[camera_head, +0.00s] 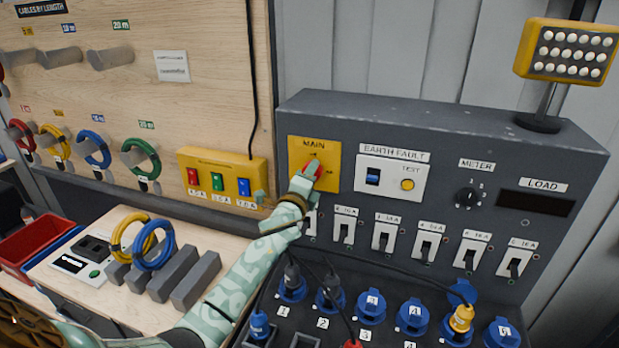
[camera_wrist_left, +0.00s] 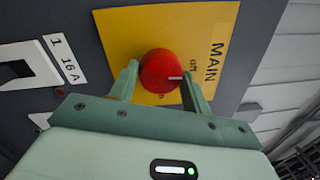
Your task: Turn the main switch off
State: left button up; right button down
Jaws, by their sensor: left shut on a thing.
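The main switch is a red round knob (camera_wrist_left: 160,70) on a yellow plate (camera_head: 308,150) marked MAIN, on the front of the grey power panel. My left gripper (camera_head: 306,182) reaches it from below; in the left wrist view its two fingers (camera_wrist_left: 160,85) sit on either side of the knob, shut on it. A white mark on the knob points toward the MAIN lettering, close to the small "off" label. The "on" label shows beside the knob, partly hidden. My right gripper is not in view.
Right of the plate are an earth fault unit (camera_head: 390,178) with a yellow test button and a meter dial (camera_head: 468,198). A row of breakers (camera_head: 428,240) and blue sockets (camera_head: 412,316) with cables lie below. A yellow box (camera_head: 222,172) with coloured switches is left.

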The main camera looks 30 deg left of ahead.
pick_arm(q)
jog(key=shift+n, duration=0.6)
jog(key=o, duration=1)
jog(key=v, duration=1.6)
jog(key=shift+s+d+r, duration=0.1)
